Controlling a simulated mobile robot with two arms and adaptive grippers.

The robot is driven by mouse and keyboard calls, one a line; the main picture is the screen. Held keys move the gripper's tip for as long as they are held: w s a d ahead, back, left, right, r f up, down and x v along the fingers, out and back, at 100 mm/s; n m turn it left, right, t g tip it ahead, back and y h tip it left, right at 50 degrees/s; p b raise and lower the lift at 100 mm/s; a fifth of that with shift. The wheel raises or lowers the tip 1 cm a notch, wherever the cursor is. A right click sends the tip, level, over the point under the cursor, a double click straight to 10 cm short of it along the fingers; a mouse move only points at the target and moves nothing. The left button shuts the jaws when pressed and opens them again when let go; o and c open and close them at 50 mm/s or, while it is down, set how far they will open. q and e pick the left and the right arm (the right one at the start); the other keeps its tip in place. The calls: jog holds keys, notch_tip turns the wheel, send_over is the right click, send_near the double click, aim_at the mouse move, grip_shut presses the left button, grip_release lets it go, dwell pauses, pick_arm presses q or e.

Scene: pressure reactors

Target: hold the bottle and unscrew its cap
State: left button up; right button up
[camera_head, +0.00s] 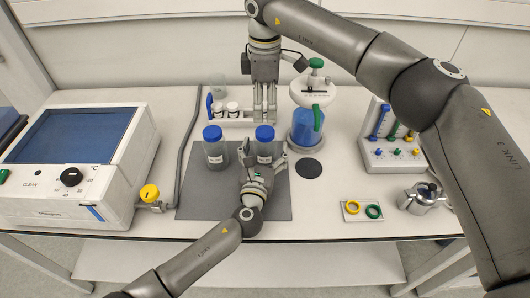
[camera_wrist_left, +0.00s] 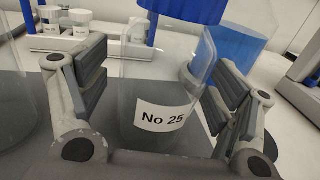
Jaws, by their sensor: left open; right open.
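A clear bottle with a blue cap (camera_head: 265,132) stands upright on the dark grey mat (camera_head: 207,202). My left gripper (camera_head: 264,162) is open in front of it. In the left wrist view the bottle (camera_wrist_left: 150,85) stands between the spread fingers, with its label reading "No 25" and a visible gap at the left finger. My right gripper (camera_head: 264,117) is open and points down, just above or behind the blue cap; the exact height is hard to tell. A second blue-capped bottle (camera_head: 214,153) stands to the left on the mat.
A white rack with small jars (camera_head: 232,108) stands behind the bottles. A vessel with blue liquid (camera_head: 304,128) is close on the right, near a black disc (camera_head: 309,168). A white heating unit (camera_head: 75,165) is at left. A plate with coloured rings (camera_head: 361,211) lies at right.

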aim_at(265, 131)
pick_arm(q)
jog(key=shift+w, duration=0.1)
grip_shut()
dwell(0.6)
pick_arm(e)
jog(key=shift+f, duration=0.2)
notch_tip(265, 131, down, 8)
jog(key=shift+r, duration=0.15)
